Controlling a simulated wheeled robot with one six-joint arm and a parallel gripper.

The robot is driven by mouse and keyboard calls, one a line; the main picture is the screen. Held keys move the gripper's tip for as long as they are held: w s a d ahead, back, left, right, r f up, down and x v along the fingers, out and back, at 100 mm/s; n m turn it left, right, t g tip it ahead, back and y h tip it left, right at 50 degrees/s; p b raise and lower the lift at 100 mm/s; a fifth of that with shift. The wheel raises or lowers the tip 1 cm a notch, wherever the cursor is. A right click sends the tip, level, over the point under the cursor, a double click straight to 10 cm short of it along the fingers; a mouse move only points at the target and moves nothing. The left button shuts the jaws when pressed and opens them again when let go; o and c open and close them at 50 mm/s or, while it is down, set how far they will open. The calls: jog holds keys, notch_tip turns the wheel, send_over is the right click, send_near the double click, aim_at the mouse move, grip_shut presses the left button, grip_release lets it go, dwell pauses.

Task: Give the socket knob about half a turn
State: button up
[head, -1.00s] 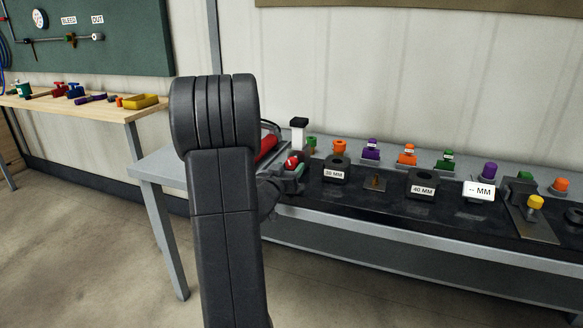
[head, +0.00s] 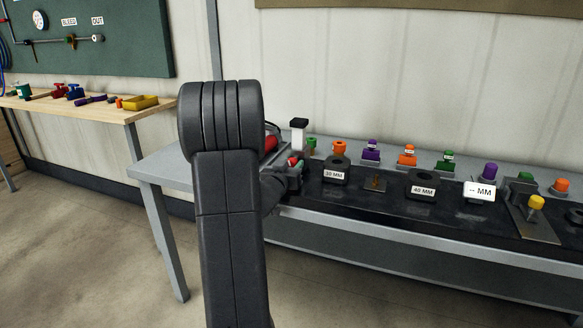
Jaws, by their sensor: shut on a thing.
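My gripper (head: 296,168) is at the left end of the black bench top, mostly hidden behind my own arm. Its jaws are shut on a small red knob (head: 294,161), which seems to be the socket knob. A bit of green shows beside the red. The knob is mostly covered, so its turn angle and the socket under it cannot be made out. A larger red cylinder (head: 271,143) shows just behind my arm.
A white post with a black cap (head: 299,135) stands close behind my gripper. To the right are a black ring block marked 30 MM (head: 336,163), another marked 40 MM (head: 421,179), and several coloured knobs along the back. A wooden table (head: 85,108) stands at left.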

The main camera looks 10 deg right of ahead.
jog(key=shift+f+m+b, duration=0.1)
jog(key=shift+m+b, duration=0.55)
jog(key=shift+m, duration=0.35)
jog(key=shift+m+b, duration=0.45)
jog(key=shift+m, duration=0.65)
jog(key=o, duration=1)
jog(key=shift+a, duration=0.15)
jog(key=p+v, duration=0.1)
jog(key=v, duration=1.2)
jog(key=shift+s+a+p, duration=0.2)
jog(key=shift+s+p, duration=0.15)
